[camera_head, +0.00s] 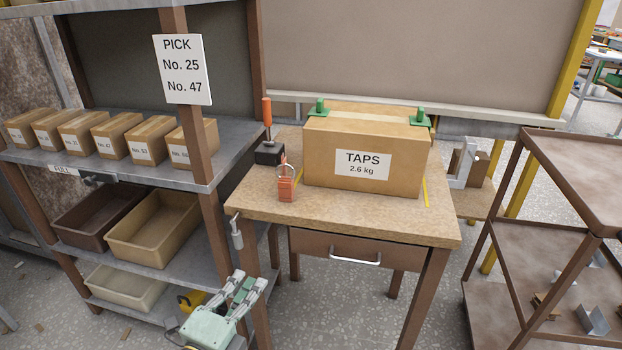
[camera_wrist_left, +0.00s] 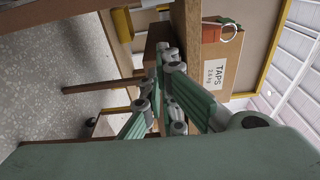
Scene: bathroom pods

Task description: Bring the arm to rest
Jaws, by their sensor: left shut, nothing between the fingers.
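My left gripper (camera_head: 240,292) is low at the front, between the shelf rack and the table's left front leg, below the tabletop. It is shut and empty. In the left wrist view its closed fingers (camera_wrist_left: 165,88) point toward the table, which appears turned sideways. A cardboard box labelled TAPS 2.6 kg (camera_head: 362,160) stands on the wooden table (camera_head: 350,222); the box also shows in the left wrist view (camera_wrist_left: 222,72). My right gripper is in neither view.
The shelf rack (camera_head: 240,135) holds small boxes and bins (camera_head: 155,232) at left. A brown cart (camera_head: 575,165) stands at right. Floor shows between table and cart.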

